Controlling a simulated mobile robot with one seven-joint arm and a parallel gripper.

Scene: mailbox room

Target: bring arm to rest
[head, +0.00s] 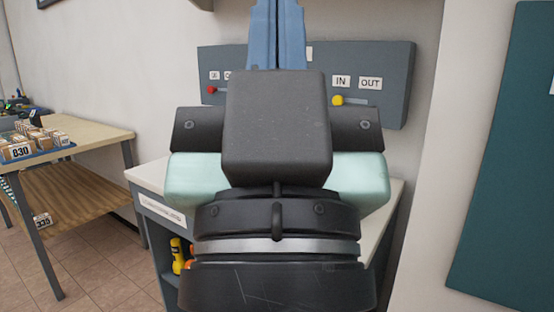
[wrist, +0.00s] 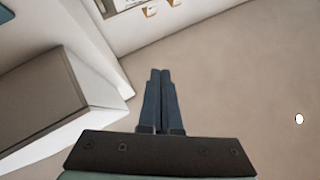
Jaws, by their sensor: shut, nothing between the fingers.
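My gripper (head: 277,35) is raised in the middle of the head view, its two blue fingers together and pointing up. Its dark body and wrist fill the centre of that view. In the wrist view my gripper (wrist: 160,75) has its fingers side by side with nothing between them. The fingers touch no object that I can see.
A grey wall panel (head: 395,60) with IN and OUT labels and red and yellow knobs is behind the gripper. A white-topped cabinet (head: 150,172) stands below it. A wooden table (head: 95,135) with boxes is at left, a teal board (head: 510,170) at right.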

